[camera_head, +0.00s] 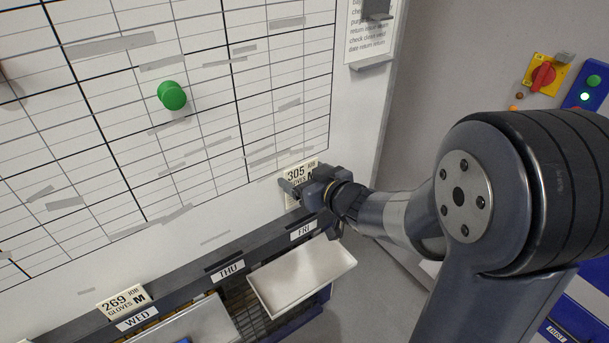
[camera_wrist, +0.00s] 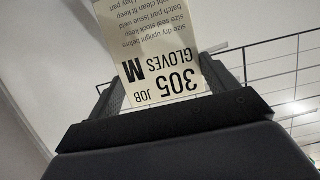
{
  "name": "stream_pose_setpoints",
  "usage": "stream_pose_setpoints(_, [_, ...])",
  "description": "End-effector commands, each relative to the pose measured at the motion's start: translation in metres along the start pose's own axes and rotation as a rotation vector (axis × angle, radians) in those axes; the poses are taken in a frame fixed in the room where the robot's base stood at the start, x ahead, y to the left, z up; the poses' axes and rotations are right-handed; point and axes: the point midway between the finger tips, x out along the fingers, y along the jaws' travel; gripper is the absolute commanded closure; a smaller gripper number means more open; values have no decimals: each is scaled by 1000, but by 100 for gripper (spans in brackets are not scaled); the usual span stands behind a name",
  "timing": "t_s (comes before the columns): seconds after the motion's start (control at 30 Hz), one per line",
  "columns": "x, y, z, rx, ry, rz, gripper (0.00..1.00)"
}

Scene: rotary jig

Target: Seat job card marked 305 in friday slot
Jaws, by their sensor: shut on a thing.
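The job card marked 305 (camera_head: 301,174), a cream card reading "GLOVES M", is upright in front of the whiteboard at its lower right. My gripper (camera_head: 306,190) is shut on it, holding it above the FRI label. In the wrist view the card (camera_wrist: 160,60) shows upside down between my fingers (camera_wrist: 165,95). The friday slot is marked by the FRI label (camera_head: 303,230) on the dark rail (camera_head: 262,245). The slot opening itself is hard to make out. The card appears above the rail, apart from it.
A 269 card (camera_head: 123,302) stands at the WED label (camera_head: 137,318). The THU label (camera_head: 228,270) has no card above it. A pale tray (camera_head: 302,274) juts out below FRI. A green magnet (camera_head: 172,95) sits on the whiteboard (camera_head: 215,140). A red switch (camera_head: 543,76) is on the right wall.

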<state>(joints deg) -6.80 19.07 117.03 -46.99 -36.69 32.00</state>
Motion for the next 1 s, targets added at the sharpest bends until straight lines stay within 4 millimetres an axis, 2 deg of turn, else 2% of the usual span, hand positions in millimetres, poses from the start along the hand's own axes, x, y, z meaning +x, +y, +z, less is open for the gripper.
stream_pose_setpoints(0.37, [1, 0, 4, 1, -1, 0, 41])
stream_pose_setpoints(1.0, [17, 0, 54, 0, 0, 0, 41])
